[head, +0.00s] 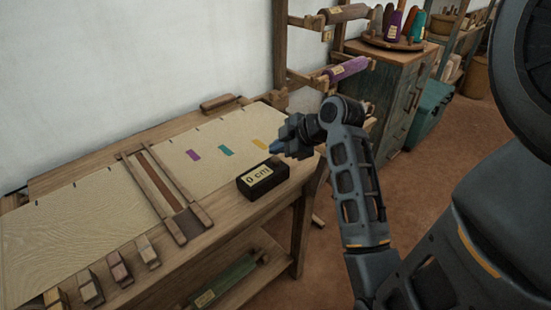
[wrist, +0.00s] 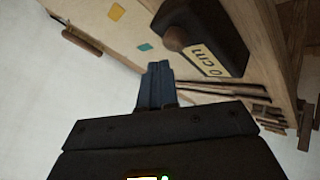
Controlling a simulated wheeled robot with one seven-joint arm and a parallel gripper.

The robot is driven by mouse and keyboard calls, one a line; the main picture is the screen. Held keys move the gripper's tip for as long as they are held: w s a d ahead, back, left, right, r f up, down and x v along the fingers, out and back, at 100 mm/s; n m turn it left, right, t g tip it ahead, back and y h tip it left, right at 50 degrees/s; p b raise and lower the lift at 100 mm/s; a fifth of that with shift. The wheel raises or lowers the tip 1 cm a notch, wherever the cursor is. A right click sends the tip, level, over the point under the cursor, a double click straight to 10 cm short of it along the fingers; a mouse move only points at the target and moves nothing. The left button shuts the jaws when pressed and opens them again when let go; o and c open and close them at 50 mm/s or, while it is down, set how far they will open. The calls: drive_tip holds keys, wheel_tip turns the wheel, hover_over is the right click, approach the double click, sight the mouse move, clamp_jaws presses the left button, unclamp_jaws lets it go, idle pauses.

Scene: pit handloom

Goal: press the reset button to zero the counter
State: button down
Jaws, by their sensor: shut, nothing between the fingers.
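The counter is a small dark box (head: 263,180) at the front edge of the loom table, with a cream label reading "0 cm". It also shows upper right in the wrist view (wrist: 222,28), its label tilted. A rounded brown knob (wrist: 176,39) sits on the counter's near end in the wrist view; it may be the reset button. My gripper (head: 275,148) is just above and behind the counter in the head view. Its blue fingers (wrist: 157,70) are shut and empty, and appear apart from the knob. I cannot tell the exact gap.
The table carries cream cloth (head: 80,215) with purple, teal and orange patches, and a wooden frame (head: 165,195) across it. Several small blocks (head: 120,270) lie along the front edge. A rack with a purple roll (head: 347,69) and a cabinet (head: 390,85) stand behind. Floor is clear at right.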

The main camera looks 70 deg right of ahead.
sight(278, 161)
idle(0.4)
drive_tip(key=shift+f, duration=0.45)
drive_tip(key=shift+f+b, duration=0.5)
drive_tip(key=shift+f, duration=0.05)
idle(0.7)
idle(0.3)
drive_tip(key=shift+r+p, duration=0.95)
drive_tip(key=shift+r, duration=0.05)
drive_tip(key=shift+r, duration=0.1)
wheel_tip(278, 161, up, 5)
drive_tip(key=p, duration=0.4)
drive_tip(key=shift+p, duration=0.3)
idle(0.3)
